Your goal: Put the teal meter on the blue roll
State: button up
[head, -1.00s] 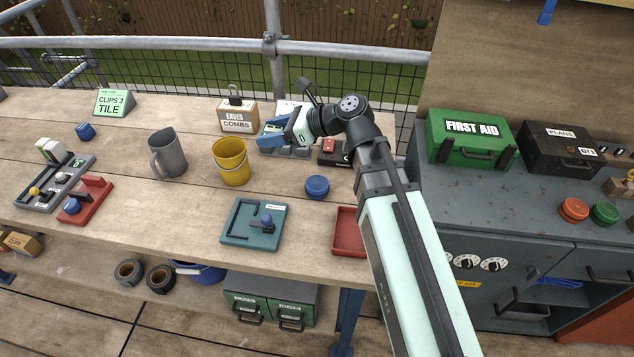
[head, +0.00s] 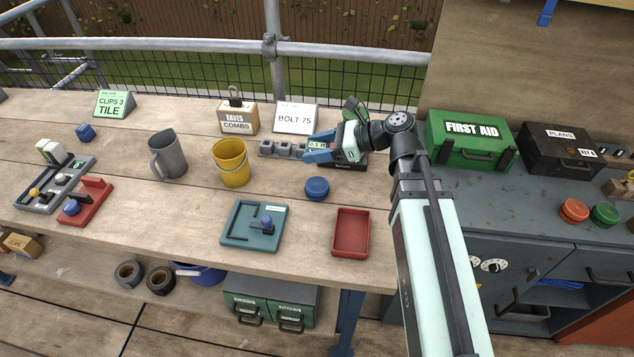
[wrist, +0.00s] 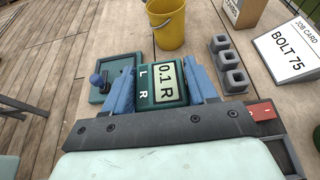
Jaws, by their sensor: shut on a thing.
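The teal meter (head: 316,145), with a pale display, is held between the blue fingers of my gripper (head: 321,153). The blue roll (head: 317,188), a short round blue piece, lies on the bench nearer the front, below the gripper in the head view. The meter and roll are apart. The roll does not show in the wrist view.
A yellow bucket (head: 230,163) stands left of the roll. A teal board (head: 238,237) and red tray (head: 350,232) lie in front. Grey blocks (head: 283,149) and the BOLT 75 card (head: 295,118) are behind. Bare wood surrounds the roll.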

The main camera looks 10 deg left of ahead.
aim_at(317, 184)
jog(key=shift+f, duration=5)
jog(key=o, duration=1.1)
jog(key=shift+f, duration=0.1)
jog(key=v, duration=1.2)
